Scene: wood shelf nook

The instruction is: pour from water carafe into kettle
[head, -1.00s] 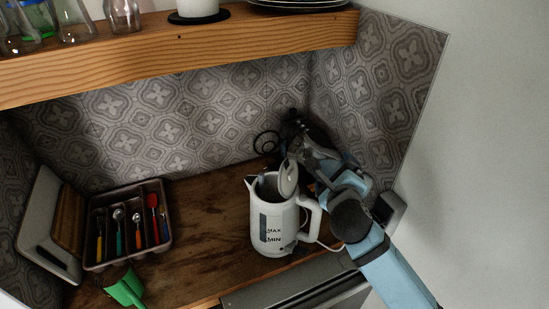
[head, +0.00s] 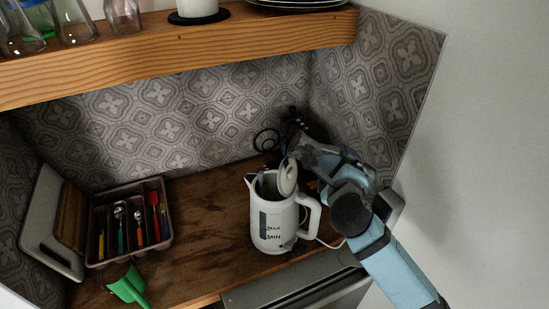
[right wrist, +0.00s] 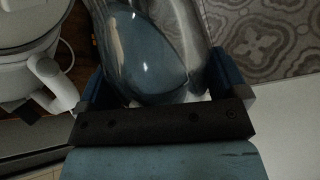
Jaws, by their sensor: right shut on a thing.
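The white kettle (head: 270,222) stands upright on the wooden counter in the head view, its lid (head: 287,177) raised and its spout toward the left. Part of it also shows at the upper left of the right wrist view (right wrist: 22,75). My right gripper (head: 305,150) is behind and right of the kettle, above the counter. In the right wrist view it is shut on the clear glass water carafe (right wrist: 150,55), which lies between its fingers. In the head view the carafe is mostly hidden by my arm, and its water level cannot be told. My left gripper is out of view.
A cutlery tray (head: 130,255) and a leaning board (head: 40,225) are at the left. A green object (head: 128,287) lies near the front edge. A wooden shelf (head: 180,50) with glassware overhangs the back. Tiled walls close the back and right. The counter's middle is clear.

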